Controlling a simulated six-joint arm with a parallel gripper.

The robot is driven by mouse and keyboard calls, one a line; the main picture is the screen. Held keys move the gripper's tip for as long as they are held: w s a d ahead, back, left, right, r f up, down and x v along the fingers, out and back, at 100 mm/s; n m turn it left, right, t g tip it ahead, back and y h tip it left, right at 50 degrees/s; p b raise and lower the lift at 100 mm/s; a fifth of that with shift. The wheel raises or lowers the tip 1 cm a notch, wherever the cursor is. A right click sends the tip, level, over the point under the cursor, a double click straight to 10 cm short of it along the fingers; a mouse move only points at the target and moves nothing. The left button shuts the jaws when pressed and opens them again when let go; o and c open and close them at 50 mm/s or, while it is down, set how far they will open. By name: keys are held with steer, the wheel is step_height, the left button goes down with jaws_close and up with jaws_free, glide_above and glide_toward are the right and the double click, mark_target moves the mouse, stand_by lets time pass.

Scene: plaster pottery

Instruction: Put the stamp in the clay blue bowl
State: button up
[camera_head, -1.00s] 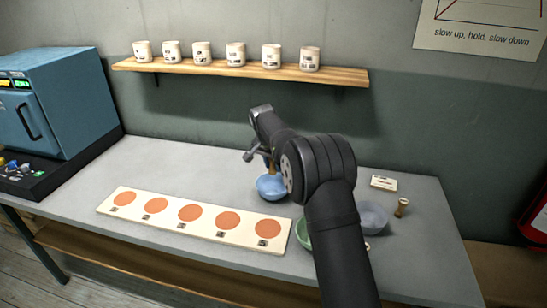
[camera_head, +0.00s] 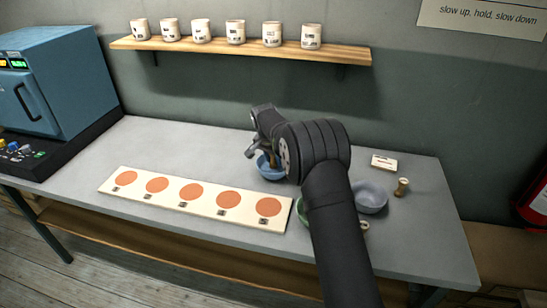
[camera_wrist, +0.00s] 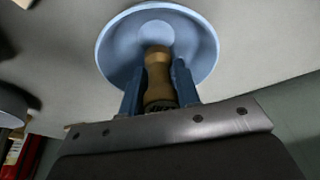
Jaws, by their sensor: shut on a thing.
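The blue bowl (camera_head: 270,175) stands on the grey table, right of centre, partly hidden by my arm. It also shows in the wrist view (camera_wrist: 112,52), with its open inside facing the camera. My gripper (camera_wrist: 158,75) is shut on the stamp (camera_wrist: 156,65), a turned wooden piece with a dark end near the jaws. The stamp's far end overlaps the bowl's inside in the wrist view. In the head view my gripper (camera_head: 267,158) is at the bowl, with the stamp between its fingers. Whether the stamp touches the bowl cannot be told.
A grey-blue bowl (camera_head: 370,199) and a small wooden piece (camera_head: 402,187) stand to the right, near a white card (camera_head: 384,162). A green bowl (camera_head: 299,210) is partly behind my arm. A board with orange discs (camera_head: 190,191) lies to the left. The table behind it is clear.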

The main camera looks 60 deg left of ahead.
steer(key=o, duration=1)
